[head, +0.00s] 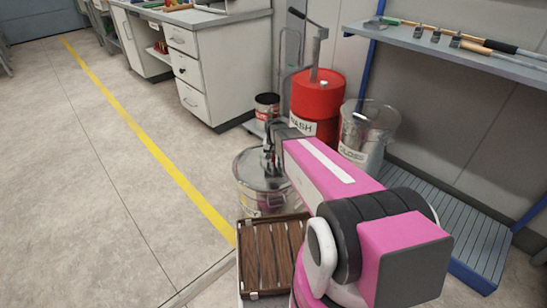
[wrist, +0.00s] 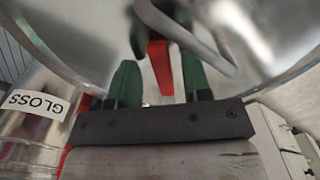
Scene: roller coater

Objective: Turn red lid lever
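The red lid lever (wrist: 159,66) shows in the wrist view as a narrow red bar between my gripper's two green fingers. A gap shows on each side of it. My gripper (wrist: 158,80) is open, with its fingers apart on either side of the lever. In the head view, my gripper (head: 268,158) reaches down over the metal lid (head: 250,172) of a silver pot (head: 258,201). The lever is not clear in the head view, where my gripper and arm cover part of the lid. A curved metal handle (wrist: 185,35) crosses close to the fingers.
A wooden slatted crate (head: 270,262) stands in front of the pot. Behind are a red drum (head: 318,98) with a pump, a clear bucket (head: 365,130) labelled GLOSS and a small dark can (head: 266,106). Open floor (head: 100,190) lies to the left.

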